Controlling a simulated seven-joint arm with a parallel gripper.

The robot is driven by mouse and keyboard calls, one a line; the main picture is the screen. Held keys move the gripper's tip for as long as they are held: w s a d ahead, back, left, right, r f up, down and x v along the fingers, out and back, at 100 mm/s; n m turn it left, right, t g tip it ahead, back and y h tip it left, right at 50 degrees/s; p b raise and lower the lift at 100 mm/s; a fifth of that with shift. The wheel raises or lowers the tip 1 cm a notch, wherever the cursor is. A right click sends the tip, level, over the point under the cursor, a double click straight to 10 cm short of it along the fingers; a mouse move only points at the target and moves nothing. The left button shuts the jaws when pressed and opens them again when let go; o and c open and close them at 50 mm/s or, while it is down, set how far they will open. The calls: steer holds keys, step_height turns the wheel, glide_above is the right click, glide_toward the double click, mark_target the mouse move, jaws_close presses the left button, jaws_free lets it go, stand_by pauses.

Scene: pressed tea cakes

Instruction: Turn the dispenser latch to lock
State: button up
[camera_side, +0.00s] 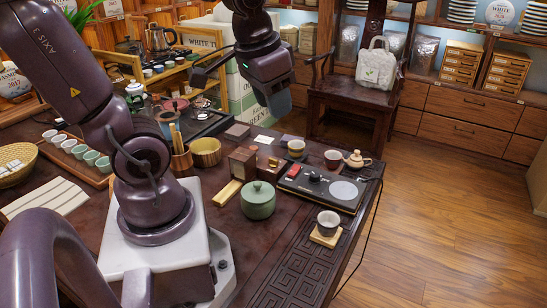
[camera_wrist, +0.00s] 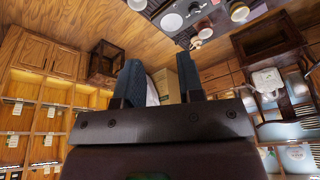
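My gripper (camera_side: 279,103) hangs high above the back of the table in the side view, pointing down. In the wrist view its two dark blue fingers (camera_wrist: 159,78) stand apart with nothing held between them. My gripper is well above this box and not touching anything.
A green lidded jar (camera_side: 258,201) stands in front of the box. To its right is a black panel (camera_side: 345,191) with a knob and a red item. A cup (camera_side: 328,223) sits on a wooden coaster. A wooden chair (camera_side: 352,95) stands behind the table.

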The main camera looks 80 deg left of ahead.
steer(key=w+a+f+g, duration=0.3)
steer(key=a+f, duration=0.3)
steer(key=a, duration=0.4)
steer(key=m+h, duration=0.1)
steer(key=m, duration=1.1)
glide_toward(273, 159)
step_height(273, 159, down, 9)
steer(key=shift+f, duration=0.1)
steer(key=shift+c, duration=0.2)
jaws_close()
